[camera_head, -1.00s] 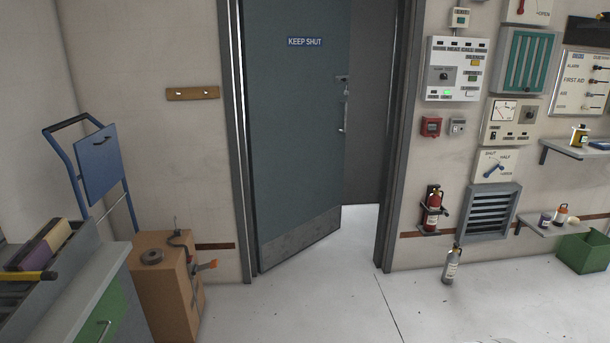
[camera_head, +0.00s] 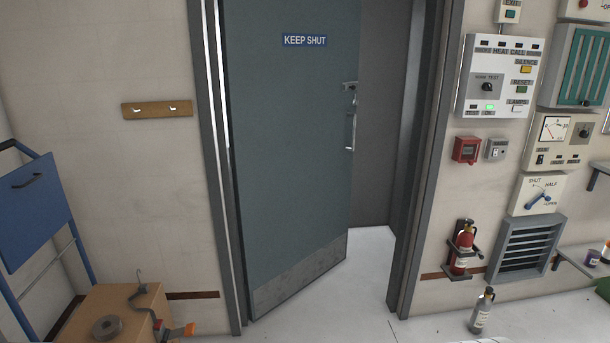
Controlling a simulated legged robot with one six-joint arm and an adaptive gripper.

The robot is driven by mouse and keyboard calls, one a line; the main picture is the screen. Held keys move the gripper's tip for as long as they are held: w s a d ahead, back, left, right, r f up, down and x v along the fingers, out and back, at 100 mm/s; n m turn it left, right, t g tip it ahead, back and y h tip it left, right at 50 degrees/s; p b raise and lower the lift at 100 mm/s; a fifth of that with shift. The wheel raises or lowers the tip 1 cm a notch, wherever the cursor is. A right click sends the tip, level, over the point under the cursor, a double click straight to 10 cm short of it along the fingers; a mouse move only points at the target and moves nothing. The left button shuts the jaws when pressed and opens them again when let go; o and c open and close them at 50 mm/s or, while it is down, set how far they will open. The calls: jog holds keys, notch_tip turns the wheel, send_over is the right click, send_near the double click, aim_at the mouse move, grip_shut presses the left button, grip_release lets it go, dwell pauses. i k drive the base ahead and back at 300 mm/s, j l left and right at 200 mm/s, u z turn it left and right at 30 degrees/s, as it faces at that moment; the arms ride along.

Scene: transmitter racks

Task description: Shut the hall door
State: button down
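The hall door (camera_head: 285,150) is a grey-blue panel with a blue "KEEP SHUT" sign (camera_head: 305,41) and a metal kick plate (camera_head: 300,275) along its bottom. It stands ajar, with its left side at the frame and its free right edge swung away from the right jamb (camera_head: 425,160). A vertical pull handle (camera_head: 351,132) is on the door near that free edge, with a small lever or latch fitting (camera_head: 350,86) above it. A dark grey surface shows through the gap. My gripper is not in view.
A wooden cabinet (camera_head: 150,310) with loose items and a blue folding cart (camera_head: 38,205) stand at left. A red extinguisher (camera_head: 464,248) hangs right of the doorway; a grey cylinder (camera_head: 482,312) stands on the floor below. The floor before the door looks clear.

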aim_at(288, 66)
jog(key=i, duration=1.4)
jog(key=i+z, duration=0.15)
jog(key=i, duration=0.55)
jog(key=i+j+z, duration=0.15)
jog(key=i, duration=0.55)
jog(key=i+j+z, duration=0.15)
jog(key=i, duration=0.15)
jog(key=i+j+z, duration=0.2)
jog(key=i+l, duration=0.05)
jog(key=i, duration=0.05)
